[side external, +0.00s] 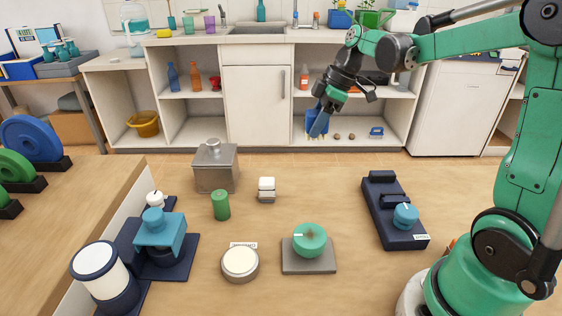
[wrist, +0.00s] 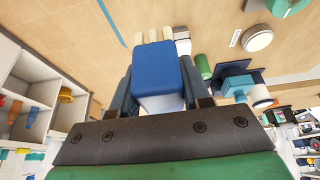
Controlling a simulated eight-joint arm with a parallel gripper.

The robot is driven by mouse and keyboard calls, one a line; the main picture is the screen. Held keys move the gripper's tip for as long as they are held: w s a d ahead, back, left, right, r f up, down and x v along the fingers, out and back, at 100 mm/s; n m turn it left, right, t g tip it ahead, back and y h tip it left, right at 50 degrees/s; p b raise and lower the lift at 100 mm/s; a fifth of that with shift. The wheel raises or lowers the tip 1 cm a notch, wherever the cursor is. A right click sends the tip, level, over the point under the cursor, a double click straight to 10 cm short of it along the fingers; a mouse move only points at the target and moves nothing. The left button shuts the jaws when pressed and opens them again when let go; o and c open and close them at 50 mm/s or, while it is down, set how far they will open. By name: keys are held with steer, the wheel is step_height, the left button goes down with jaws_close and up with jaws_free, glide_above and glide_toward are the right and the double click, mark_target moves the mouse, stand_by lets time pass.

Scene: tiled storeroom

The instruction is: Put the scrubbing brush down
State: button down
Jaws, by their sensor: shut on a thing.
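My gripper (wrist: 157,90) is shut on the scrubbing brush (wrist: 154,65), a blue block with cream tufts at its far end and a white part near the jaws.
The wooden table (side external: 330,205) holds a metal canister (side external: 215,167), a green cylinder (side external: 221,205), a teal knob on a grey plate (side external: 308,262) and a dark device (side external: 385,205). The counter's shelves (side external: 365,143) hold small items.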

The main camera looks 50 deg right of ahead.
mark_target(304, 188)
step_height(304, 188, down, 13)
steer(key=shift+f, duration=0.1)
stand_by(0.3)
steer(key=shift+c, duration=2.1)
jaws_free()
steer(key=shift+f, duration=0.1)
steer(key=v, duration=1.1)
steer(key=s+a+r+m+t+h, duration=0.1)
steer(key=s+a+m+t, duration=0.1)
steer(key=a+m, duration=0.2)
steer(key=s+a+r+m+t+h, duration=0.1)
steer(key=s+a+m+t+h, duration=0.1)
steer(key=a+m, duration=0.3)
steer(key=shift+s+a+r, duration=0.3)
steer(key=shift+s+a, duration=0.35)
steer(key=shift+a, duration=1.65)
